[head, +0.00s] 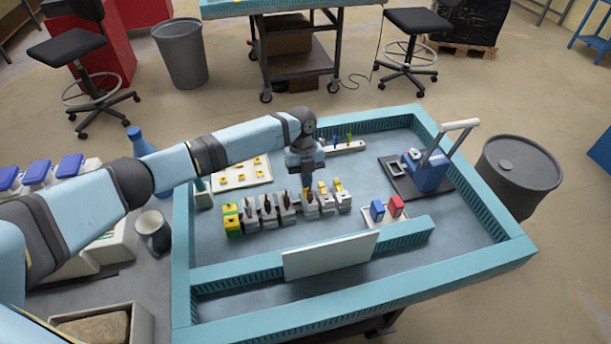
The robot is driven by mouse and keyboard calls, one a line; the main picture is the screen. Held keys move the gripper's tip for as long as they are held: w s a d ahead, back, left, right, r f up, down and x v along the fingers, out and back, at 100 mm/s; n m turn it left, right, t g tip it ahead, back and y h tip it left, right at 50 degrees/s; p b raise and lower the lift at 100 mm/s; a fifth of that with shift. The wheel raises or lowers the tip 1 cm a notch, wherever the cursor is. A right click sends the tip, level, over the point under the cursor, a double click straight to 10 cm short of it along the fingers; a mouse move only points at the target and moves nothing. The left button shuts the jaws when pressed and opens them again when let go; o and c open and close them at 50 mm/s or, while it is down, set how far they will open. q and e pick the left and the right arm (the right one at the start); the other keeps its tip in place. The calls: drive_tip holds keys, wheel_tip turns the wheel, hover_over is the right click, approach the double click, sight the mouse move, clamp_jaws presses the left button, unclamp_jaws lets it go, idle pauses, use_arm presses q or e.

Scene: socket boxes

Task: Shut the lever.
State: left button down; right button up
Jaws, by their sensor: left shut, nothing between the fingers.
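A row of small socket boxes stands on the blue-rimmed table. It has a yellow-green box (232,220) at the left end, several grey-white boxes (268,212) with dark tops, and a white box with a yellow top (341,196) at the right end. My left gripper (307,192) points down at a box in the right part of the row. Its fingers are shut and empty; I cannot tell whether they touch the box. A blue press-like device (428,174) on a dark plate has a raised, tilted lever with a pale handle (460,124).
A tray with yellow parts (241,173) lies behind the row. Red (396,206) and blue (377,211) blocks stand right of it. A white panel (331,257) stands in front. A dark drum (517,172) is beyond the table's right edge.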

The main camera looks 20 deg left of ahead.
use_arm(q)
drive_tip(key=shift+w+r, duration=0.1)
drive_tip(key=shift+r, duration=0.1)
drive_tip(key=b+v, duration=0.1)
drive_tip(key=v, duration=1.2)
drive_tip(key=shift+r, duration=0.2)
drive_tip(key=c, duration=1.8)
unclamp_jaws()
